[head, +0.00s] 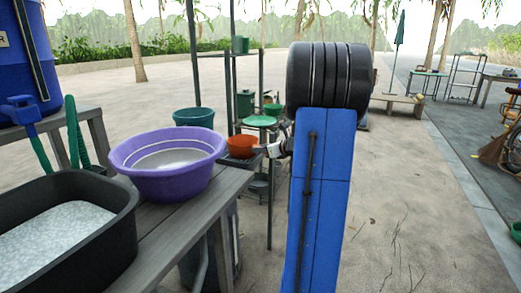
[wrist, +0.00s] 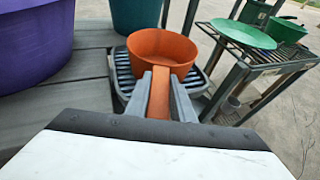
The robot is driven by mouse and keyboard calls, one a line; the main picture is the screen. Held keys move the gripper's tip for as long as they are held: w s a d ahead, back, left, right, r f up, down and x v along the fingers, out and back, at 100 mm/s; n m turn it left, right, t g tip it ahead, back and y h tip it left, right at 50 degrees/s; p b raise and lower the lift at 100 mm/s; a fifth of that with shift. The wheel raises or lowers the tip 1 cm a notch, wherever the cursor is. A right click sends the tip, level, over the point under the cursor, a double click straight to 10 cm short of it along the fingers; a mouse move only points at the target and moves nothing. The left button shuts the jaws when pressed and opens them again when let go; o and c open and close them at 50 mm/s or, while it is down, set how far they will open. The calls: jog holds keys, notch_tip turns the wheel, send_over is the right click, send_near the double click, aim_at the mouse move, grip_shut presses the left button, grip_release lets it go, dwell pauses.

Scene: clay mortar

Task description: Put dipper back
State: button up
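The dipper is an orange round cup with a flat handle. Its cup (wrist: 163,46) shows at the top middle of the wrist view, with its open side up. Its handle lies between the two grey fingers of my gripper (wrist: 160,98), which look closed on it from both sides. In the head view the dipper (head: 241,147) is just right of the purple basin, and my gripper (head: 268,149) is at its right side. Beneath the cup in the wrist view is a dark ridged tray (wrist: 122,80); I cannot tell whether the cup touches it.
A purple basin (head: 170,187) stands on the grey wooden table (head: 185,222), beside a black tub (head: 100,245) of pale material. A dark green bucket (head: 194,117) is behind. A stand with a green plate (wrist: 243,34) is to the right. Open sandy ground lies right.

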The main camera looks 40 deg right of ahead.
jog(key=o, duration=0.4)
jog(key=shift+r, duration=0.1)
jog(key=v, duration=1.2)
jog(key=s+a+f+n+g+y, duration=0.1)
jog(key=a+n+g, duration=0.1)
jog(key=a+n, duration=0.65)
jog(key=s+a+f+n+g+y, duration=0.1)
jog(key=a+n+g+y, duration=0.15)
jog(key=a, duration=1.05)
jog(key=s+a+f+n+g+y, duration=0.1)
jog(key=s+a+n+g, duration=0.1)
jog(key=a+n, duration=0.65)
jog(key=s+a+f+n+g+h, duration=0.1)
jog(key=s+a+f+n+h, duration=0.1)
jog(key=s+a+n, duration=0.4)
jog(key=s+a+f+n+g+h, duration=0.1)
jog(key=s+a+f+n+h, duration=0.1)
jog(key=s+a+n, duration=0.4)
jog(key=shift+s+f+n+g, duration=0.35)
jog(key=shift+s+n, duration=1.9)
jog(key=shift+s, duration=0.85)
jog(key=shift+h, duration=0.25)
